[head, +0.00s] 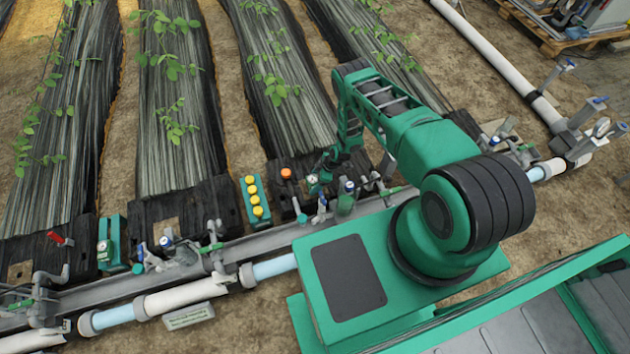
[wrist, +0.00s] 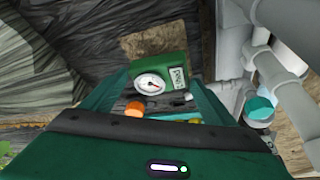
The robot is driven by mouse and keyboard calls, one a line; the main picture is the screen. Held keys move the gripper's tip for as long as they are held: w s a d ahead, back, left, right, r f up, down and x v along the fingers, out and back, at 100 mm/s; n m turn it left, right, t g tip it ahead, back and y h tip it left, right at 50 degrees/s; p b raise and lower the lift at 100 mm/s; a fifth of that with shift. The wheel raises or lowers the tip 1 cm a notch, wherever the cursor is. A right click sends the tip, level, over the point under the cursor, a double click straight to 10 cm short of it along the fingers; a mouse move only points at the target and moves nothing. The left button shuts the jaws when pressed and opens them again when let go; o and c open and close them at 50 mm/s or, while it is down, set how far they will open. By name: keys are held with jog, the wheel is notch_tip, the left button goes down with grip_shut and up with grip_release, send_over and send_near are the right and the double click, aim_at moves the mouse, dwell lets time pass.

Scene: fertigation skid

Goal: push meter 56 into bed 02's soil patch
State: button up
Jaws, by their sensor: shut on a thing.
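The meter (wrist: 172,64), a green box with a round white dial and a small label too small to read surely, is in the middle of the wrist view. It also shows in the head view (head: 313,184), small and below my gripper (head: 323,172). My gripper (wrist: 160,104) is shut on the meter, with its green fingers on either side in the wrist view. A tan soil patch (wrist: 146,40) in dark sheeting lies just beyond the meter. The meter's lower end is hidden, so I cannot tell whether it touches soil. No bed number is readable.
An orange cap (head: 287,173) stands left of the meter, and a green rack with several yellow caps (head: 255,200) is further left. Another green gauge box (head: 112,243) stands at the left. Grey pipes and valves (head: 200,255) run along the bed ends.

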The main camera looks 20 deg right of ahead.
jog(key=shift+f, duration=0.65)
jog(key=o, duration=1.1)
jog(key=shift+r, duration=0.1)
jog(key=shift+r, duration=3.9)
